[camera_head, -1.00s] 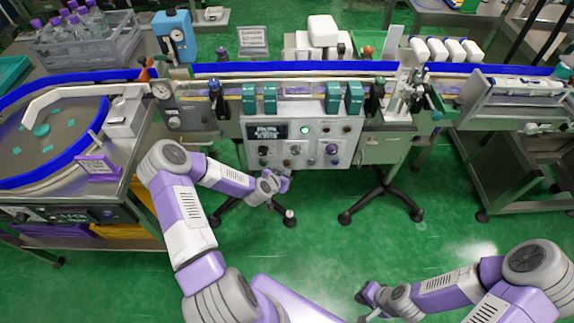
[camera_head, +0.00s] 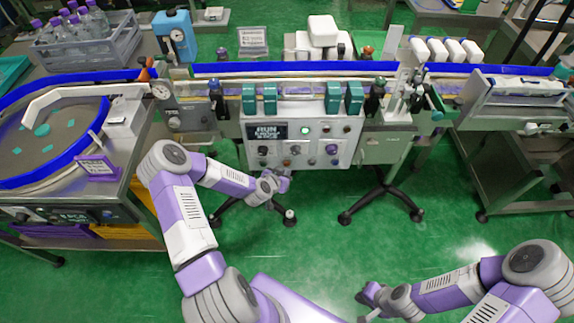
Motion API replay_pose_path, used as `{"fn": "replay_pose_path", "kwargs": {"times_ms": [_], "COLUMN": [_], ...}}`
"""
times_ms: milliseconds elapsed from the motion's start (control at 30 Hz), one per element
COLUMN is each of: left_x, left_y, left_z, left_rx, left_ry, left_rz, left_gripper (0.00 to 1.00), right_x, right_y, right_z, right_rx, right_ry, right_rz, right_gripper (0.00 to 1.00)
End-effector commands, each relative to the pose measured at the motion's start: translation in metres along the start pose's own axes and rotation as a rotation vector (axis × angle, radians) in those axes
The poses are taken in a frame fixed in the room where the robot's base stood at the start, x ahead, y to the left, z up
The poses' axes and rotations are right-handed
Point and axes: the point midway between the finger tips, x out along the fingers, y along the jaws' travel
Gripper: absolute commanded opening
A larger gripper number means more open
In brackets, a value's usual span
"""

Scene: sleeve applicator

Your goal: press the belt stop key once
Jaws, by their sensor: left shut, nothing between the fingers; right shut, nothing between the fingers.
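The control panel (camera_head: 345,157) is a light grey box at the front of the conveyor. It has a dark display (camera_head: 267,131) that reads RUN, a lit green lamp (camera_head: 304,130), and several knobs and buttons. I cannot tell from the small markings which one is the belt stop key. My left gripper (camera_head: 284,178) is shut and empty, just below and in front of the panel's lower left part, apart from the buttons as far as I can see. My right gripper (camera_head: 364,296) is shut and empty, low over the floor at the lower right, far from the panel.
The conveyor with blue rails (camera_head: 320,68) runs behind the panel, with several teal blocks (camera_head: 354,98) above it. A round accumulation table (camera_head: 50,140) stands left. Green floor (camera_head: 330,245) is open in front.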

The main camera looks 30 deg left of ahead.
Motion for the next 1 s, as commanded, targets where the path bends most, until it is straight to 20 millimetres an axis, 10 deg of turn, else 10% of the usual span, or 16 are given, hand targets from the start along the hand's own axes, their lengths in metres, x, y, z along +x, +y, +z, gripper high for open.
{"fn": "replay_pose_path", "kwargs": {"times_ms": [1000], "left_x": [0.0061], "left_y": [-0.0045], "left_z": [-0.0042], "left_rx": [0.001], "left_ry": [0.000], "left_rz": [0.000], "left_gripper": [0.00], "right_x": [0.0037], "right_y": [0.0014], "right_z": [-0.0002], "right_rx": [0.000], "right_ry": [0.000], "right_rz": [0.000], "right_gripper": [0.00]}}
